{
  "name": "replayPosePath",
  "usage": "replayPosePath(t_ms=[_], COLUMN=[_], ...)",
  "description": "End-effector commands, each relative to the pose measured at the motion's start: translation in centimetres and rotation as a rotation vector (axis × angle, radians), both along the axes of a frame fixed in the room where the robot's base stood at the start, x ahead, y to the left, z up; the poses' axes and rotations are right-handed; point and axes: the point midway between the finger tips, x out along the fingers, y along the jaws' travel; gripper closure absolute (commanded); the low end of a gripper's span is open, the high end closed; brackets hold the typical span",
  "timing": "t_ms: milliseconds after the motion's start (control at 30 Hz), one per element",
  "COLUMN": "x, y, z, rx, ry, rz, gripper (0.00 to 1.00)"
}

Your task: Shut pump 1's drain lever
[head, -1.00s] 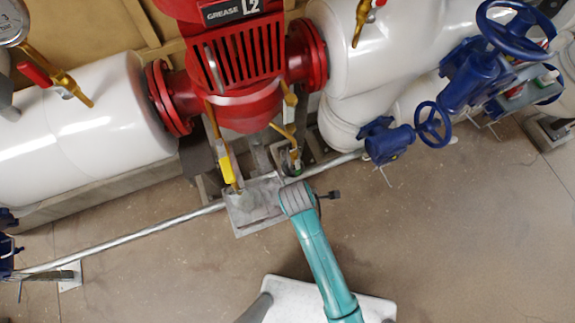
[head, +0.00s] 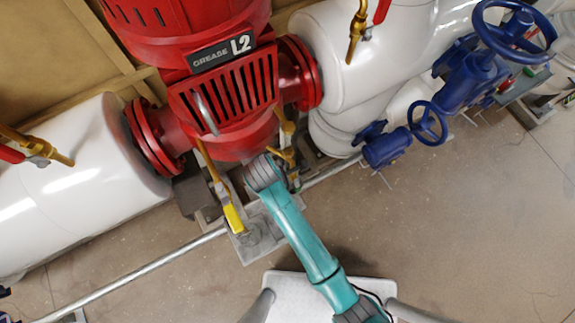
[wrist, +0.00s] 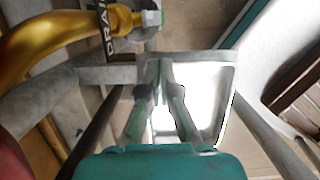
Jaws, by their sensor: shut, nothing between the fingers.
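The red pump (head: 225,95) marked "GREASE L2" fills the upper middle of the head view; no pump number is readable. A brass pipe below it carries a yellow-handled lever (head: 233,217), lying roughly in line with the pipe. A second brass fitting (head: 286,155) is partly hidden behind my arm. In the wrist view, a brass elbow (wrist: 60,38) at upper left has a dark label (wrist: 104,28) reading "DRAI", cut off. My gripper (wrist: 161,68) is shut and empty, below and right of that label. In the head view my arm hides it.
White pipes (head: 85,150) flank the pump, and blue handwheel valves (head: 428,123) stand at right. A thin grey pipe (head: 130,277) runs low along the floor. Brass taps with red handles (head: 381,10) sit on the white pipes. The floor at lower right is clear.

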Motion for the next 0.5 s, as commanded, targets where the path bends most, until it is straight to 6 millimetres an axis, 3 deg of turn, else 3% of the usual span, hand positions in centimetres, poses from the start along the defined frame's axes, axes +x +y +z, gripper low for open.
replayPosePath(t_ms=[500], x=[1.0], y=[-1.6], z=[-7.5], rx=[-0.001], ry=[0.001], rz=[-0.002], gripper=[1.0])
